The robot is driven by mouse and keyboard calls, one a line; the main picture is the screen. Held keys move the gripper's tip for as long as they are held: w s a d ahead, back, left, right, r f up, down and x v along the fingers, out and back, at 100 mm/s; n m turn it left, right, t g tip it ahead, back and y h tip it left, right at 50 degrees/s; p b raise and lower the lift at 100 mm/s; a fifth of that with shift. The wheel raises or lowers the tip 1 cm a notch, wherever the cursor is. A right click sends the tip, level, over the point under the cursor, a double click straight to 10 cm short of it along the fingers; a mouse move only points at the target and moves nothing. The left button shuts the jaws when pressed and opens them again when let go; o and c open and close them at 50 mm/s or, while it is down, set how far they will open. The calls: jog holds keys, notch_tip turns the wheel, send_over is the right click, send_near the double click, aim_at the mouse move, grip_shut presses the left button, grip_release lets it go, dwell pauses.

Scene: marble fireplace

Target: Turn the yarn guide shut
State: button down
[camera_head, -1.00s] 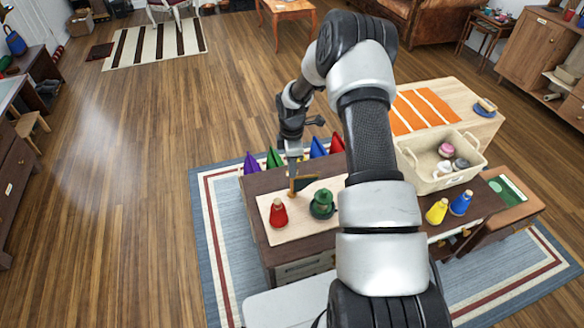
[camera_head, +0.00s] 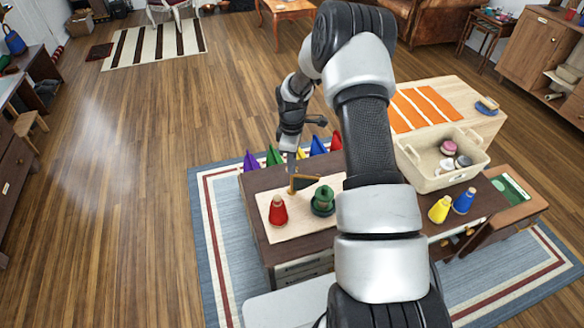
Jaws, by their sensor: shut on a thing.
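The yarn guide (camera_head: 303,178) is a small gold-coloured arm on a short post, standing on the pale board (camera_head: 262,198) on the dark table. Its bar points to the right. My gripper (camera_head: 292,176) comes down from above at the guide's left end, shut on the guide. The fingertips are small and partly merged with the guide in this view. My arm hides the board's right part.
An orange-striped cloth (camera_head: 420,107) lies behind on a light table.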

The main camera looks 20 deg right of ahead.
jog(key=m+b, duration=0.3)
jog(key=m, duration=0.3)
jog(key=shift+m, duration=0.3)
jog(key=m+b, duration=0.2)
jog(key=m, duration=0.3)
jog(key=shift+r+m, duration=0.1)
jog(key=shift+m, duration=0.2)
jog(key=c, duration=1.9)
grip_release()
jog(key=shift+o, duration=0.2)
notch_tip(320, 180, up, 17)
jog(key=shift+r, duration=0.2)
